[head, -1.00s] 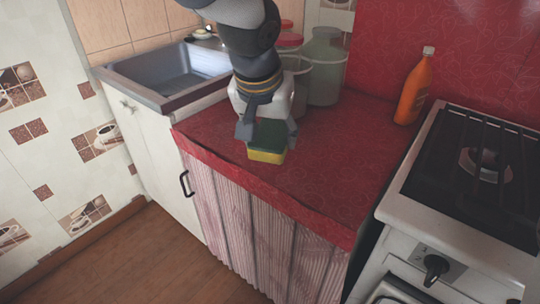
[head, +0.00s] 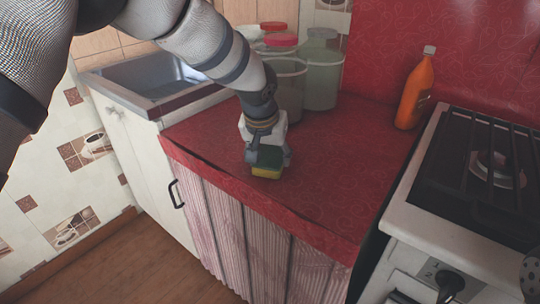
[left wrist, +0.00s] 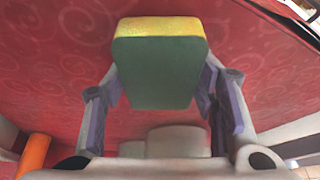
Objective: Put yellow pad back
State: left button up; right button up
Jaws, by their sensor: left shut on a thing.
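The yellow pad (head: 267,171) is a sponge with a yellow layer and a green layer. It is at the red counter (head: 335,170), close to the front edge; I cannot tell whether it touches the cloth. My left gripper (head: 268,158) points down from above and is shut on the pad, with a finger on either side. In the left wrist view the pad's green face (left wrist: 153,72) shows between the fingers, with the yellow layer along its top. My right gripper is not in view.
Large lidded jars (head: 322,75) stand at the back of the counter behind my left gripper. An orange bottle (head: 414,92) stands at the back right. A sink (head: 150,78) is at left, a stove (head: 470,165) at right. The counter right of the pad is clear.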

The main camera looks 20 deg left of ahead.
pick_arm(q)
jog(key=shift+f, duration=0.3)
jog(key=o, duration=1.1)
jog(key=shift+f, duration=0.1)
jog(key=shift+r, duration=0.25)
jog(key=p+v, duration=0.2)
jog(key=v, duration=1)
jog(key=shift+r, duration=0.2)
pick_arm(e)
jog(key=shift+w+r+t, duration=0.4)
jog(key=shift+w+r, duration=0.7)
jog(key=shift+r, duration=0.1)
